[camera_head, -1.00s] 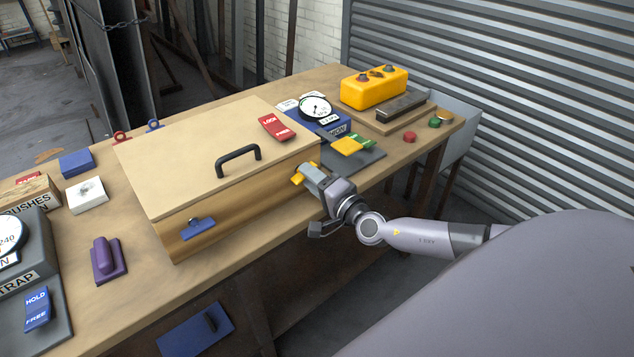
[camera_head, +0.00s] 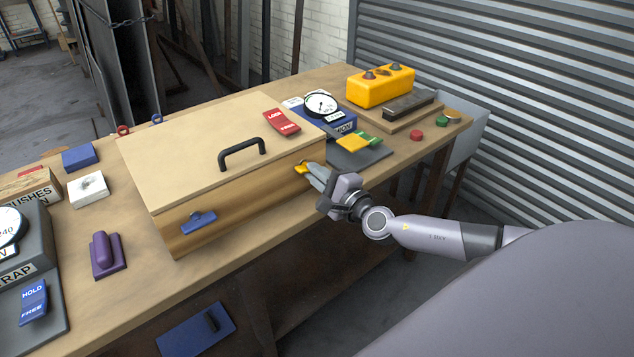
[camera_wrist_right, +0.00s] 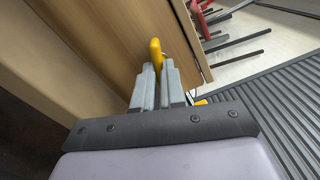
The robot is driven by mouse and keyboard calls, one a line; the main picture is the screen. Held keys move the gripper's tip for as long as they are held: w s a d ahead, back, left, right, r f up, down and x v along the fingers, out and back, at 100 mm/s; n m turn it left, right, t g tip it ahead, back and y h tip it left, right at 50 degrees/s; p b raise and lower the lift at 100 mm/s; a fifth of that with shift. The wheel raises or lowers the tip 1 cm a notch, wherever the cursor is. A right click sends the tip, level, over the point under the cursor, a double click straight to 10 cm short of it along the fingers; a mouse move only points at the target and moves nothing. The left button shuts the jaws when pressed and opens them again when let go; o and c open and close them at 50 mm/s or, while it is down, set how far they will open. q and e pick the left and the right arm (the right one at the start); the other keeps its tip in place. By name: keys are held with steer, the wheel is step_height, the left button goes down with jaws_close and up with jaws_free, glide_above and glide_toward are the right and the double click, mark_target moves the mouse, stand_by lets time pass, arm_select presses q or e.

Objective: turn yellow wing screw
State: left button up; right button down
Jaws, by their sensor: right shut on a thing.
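The yellow wing screw (camera_head: 301,169) sits on the front face of the wooden box (camera_head: 250,205), near its right end. My right gripper (camera_head: 309,171) reaches it from the front right and is shut on it. In the right wrist view the yellow wing (camera_wrist_right: 155,50) sticks out past the fingertips of my right gripper (camera_wrist_right: 159,68), upright between them. The fingers hide the rest of the screw. A blue wing piece (camera_head: 198,222) is on the left part of the same face. My left gripper is not in view.
The box lid carries a black handle (camera_head: 241,152) and a red lock tag (camera_head: 282,122). A gauge (camera_head: 320,104), a yellow control box (camera_head: 380,86) and a yellow-green piece (camera_head: 354,143) stand to the right. A purple block (camera_head: 106,255) is on the left.

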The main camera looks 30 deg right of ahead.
steer(key=c, duration=1.3)
jaws_free()
steer(key=shift+m+p, duration=0.3)
steer(key=shift+p, duration=0.15)
steer(key=shift+o, duration=0.7)
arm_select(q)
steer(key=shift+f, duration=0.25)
arm_select(e)
steer(key=shift+s, duration=0.2)
arm_select(q)
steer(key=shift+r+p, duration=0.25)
steer(key=shift+p, duration=0.05)
arm_select(e)
steer(key=shift+s+d, duration=0.1)
steer(key=shift+s, duration=0.75)
arm_select(q)
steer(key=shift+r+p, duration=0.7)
steer(key=shift+p, duration=0.05)
arm_select(e)
steer(key=s, duration=0.6)
steer(key=shift+d, duration=0.25)
